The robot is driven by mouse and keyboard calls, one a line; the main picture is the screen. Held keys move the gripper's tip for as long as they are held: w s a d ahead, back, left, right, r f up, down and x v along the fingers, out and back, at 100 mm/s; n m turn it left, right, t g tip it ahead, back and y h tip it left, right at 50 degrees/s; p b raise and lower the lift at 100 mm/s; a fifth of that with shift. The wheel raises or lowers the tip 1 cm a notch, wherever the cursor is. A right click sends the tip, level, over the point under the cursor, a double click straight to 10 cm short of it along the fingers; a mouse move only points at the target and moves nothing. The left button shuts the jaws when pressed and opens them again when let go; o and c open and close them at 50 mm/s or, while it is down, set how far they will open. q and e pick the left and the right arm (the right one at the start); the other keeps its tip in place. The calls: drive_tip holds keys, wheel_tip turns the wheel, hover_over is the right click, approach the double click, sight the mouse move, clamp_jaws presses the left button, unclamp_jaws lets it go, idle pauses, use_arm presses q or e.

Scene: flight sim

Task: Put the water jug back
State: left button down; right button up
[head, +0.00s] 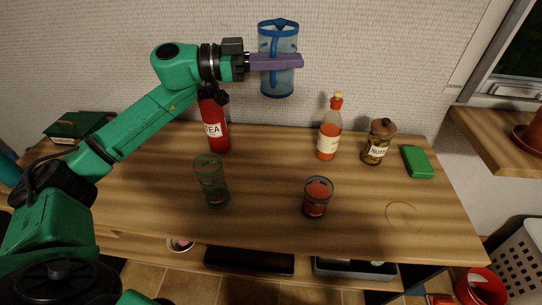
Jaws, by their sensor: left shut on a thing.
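The water jug (279,80) is clear blue with a darker blue rim and handle. It is upright in the air, above the back edge of the wooden counter and in front of the white wall. My left gripper (285,62), with purple fingers, is shut on the jug around its middle. The fingers hide part of the jug's body and handle. My right gripper is not in view.
On the counter (260,215) stand a red tea canister (215,128), a greenish glass (211,183), a glass of red drink (316,199), a bottle (329,135), a nut jar (377,145) and a green box (417,161). A ring mark lies at the right front.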

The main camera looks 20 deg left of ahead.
use_arm(q)
wheel_tip(320, 180, down, 20)
drive_tip(key=a+b, duration=0.1)
drive_tip(key=b, duration=0.2)
drive_tip(key=shift+s+a, duration=0.15)
drive_tip(key=shift+a, duration=0.05)
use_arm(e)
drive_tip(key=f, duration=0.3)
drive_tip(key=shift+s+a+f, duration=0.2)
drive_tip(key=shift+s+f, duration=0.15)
use_arm(q)
drive_tip(key=c, duration=0.9)
unclamp_jaws()
drive_tip(key=shift+s, duration=0.1)
drive_tip(key=shift+f, duration=0.1)
drive_tip(key=v, duration=1.2)
drive_tip(key=shift+b, duration=0.45)
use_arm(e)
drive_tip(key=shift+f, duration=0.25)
